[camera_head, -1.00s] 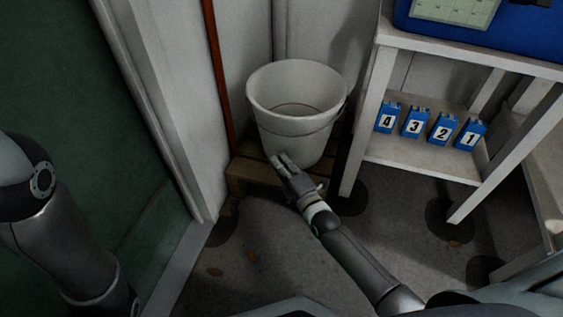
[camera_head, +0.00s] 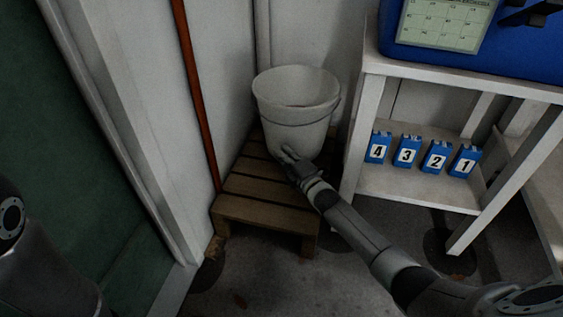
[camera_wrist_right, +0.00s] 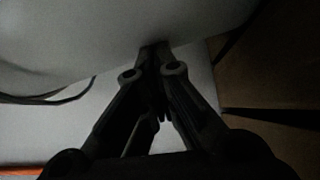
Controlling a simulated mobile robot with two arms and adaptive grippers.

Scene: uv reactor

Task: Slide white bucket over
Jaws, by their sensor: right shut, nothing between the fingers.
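The white bucket (camera_head: 297,108) stands upright at the back of a low wooden pallet stand (camera_head: 265,188), near the wall corner. My right gripper (camera_head: 287,155) is shut and empty, with its fingertips at the lower front of the bucket, seemingly against it. In the right wrist view the closed fingers (camera_wrist_right: 153,48) reach the bucket's pale wall (camera_wrist_right: 90,30), and part of its wire handle shows at the left. My left gripper is out of view; only part of my left arm shows at the lower left.
A white shelf (camera_head: 415,190) stands right of the bucket, holding blue numbered blocks (camera_head: 405,150) and a blue case (camera_head: 485,50) on top. A red-brown pipe (camera_head: 196,95) runs down the wall at left. The front slats of the stand are bare.

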